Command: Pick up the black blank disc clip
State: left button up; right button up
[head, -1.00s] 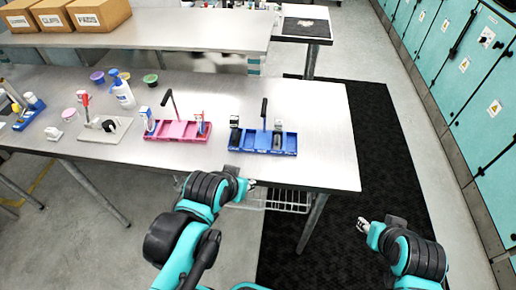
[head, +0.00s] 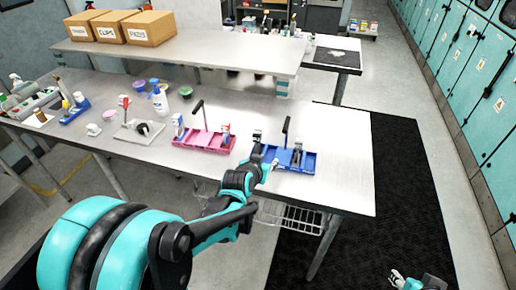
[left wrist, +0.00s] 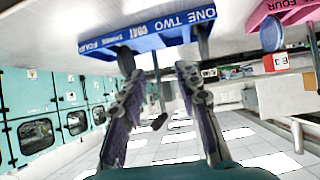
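Two dark clip-like pieces stand in the blue tray (head: 308,166), one at its left end (head: 257,137) and one toward its right (head: 297,156). I cannot tell which is the black blank disc clip. My left gripper (head: 273,164) is at the front left edge of the blue tray. In the left wrist view, its two fingers (left wrist: 156,72) are apart with nothing between them. The labelled blue tray (left wrist: 150,43) shows beyond the fingertips, with dark pieces partly hidden near them. My right gripper (head: 398,279) is low at the right, away from the table; its opening is unclear.
A pink tray (head: 200,139) with clips stands left of the blue one. A black upright handle (head: 286,125) rises from the blue tray. A white bottle (head: 160,100) and small tubs stand further left. The table (head: 345,185) is clear right of the blue tray.

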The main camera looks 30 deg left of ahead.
pick_arm(q)
jog(key=n+t+y, duration=0.1)
jog(key=t+y, duration=0.1)
send_near(257, 146)
jog(key=w+f, duration=0.1)
jog(key=w+a+f, duration=0.2)
jog(key=w, duration=0.1)
jog(key=shift+f, duration=0.1)
jog(key=shift+g, duration=0.3)
jog(key=b+x, duration=0.2)
jog(key=x, duration=0.5)
jog(key=shift+w+d, duration=0.1)
jog(key=shift+w, duration=0.35)
grip_shut()
